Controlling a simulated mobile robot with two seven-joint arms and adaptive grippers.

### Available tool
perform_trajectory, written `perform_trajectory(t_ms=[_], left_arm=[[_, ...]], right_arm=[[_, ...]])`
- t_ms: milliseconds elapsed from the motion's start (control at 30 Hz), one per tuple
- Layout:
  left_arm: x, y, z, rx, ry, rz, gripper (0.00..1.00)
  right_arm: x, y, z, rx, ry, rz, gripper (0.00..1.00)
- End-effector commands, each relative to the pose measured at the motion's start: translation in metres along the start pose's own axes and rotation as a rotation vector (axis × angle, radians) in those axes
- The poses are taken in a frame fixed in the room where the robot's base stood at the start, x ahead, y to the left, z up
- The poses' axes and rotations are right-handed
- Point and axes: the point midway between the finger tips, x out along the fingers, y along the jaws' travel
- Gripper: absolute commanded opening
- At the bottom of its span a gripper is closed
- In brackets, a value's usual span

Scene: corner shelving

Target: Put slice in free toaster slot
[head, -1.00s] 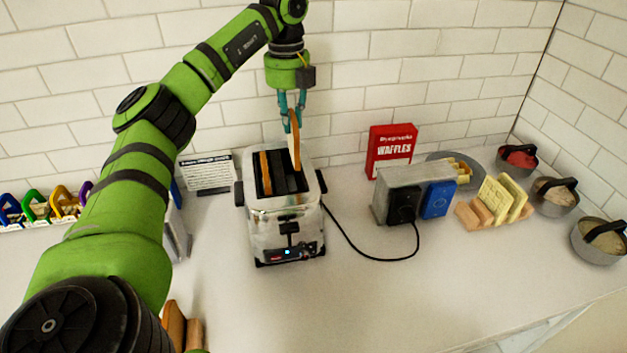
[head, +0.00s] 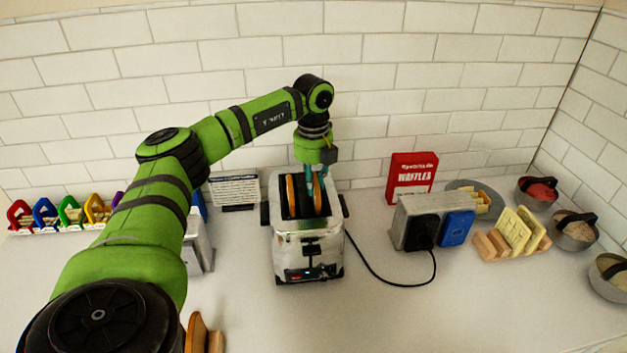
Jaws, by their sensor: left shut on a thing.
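The silver toaster (head: 308,248) stands on the counter at mid picture, its two dark slots facing up. One brown slice (head: 291,193) stands in its left slot. My left gripper (head: 316,180) is over the right slot, pointing down, with its teal fingers shut on a second slice (head: 318,200). This slice is upright and appears to be partly down in the right slot. Its lower part is hidden by the toaster. My right gripper is not in view.
A red waffles box (head: 410,177) stands at the wall. A grey outlet block (head: 404,220) with black and blue plugs is to the right, its cord curving to the toaster. A slice rack (head: 486,246) and bowls (head: 575,233) are farther right.

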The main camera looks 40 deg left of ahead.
Motion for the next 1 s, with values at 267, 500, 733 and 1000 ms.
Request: perform_trajectory(t_ms=[267, 500, 733, 1000], left_arm=[[0.003, 0.0, 0.0, 0.0, 0.0, 0.0, 0.42], [0.001, 0.0, 0.0, 0.0, 0.0, -0.001, 0.42], [-0.021, -0.001, 0.001, 0.0, -0.003, -0.006, 0.42], [-0.082, -0.002, 0.001, 0.0, -0.004, -0.007, 0.42]], right_arm=[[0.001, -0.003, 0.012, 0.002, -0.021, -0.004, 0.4], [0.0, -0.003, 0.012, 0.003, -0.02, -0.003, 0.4], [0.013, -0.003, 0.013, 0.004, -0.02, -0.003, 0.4], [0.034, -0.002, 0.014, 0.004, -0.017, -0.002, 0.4]])
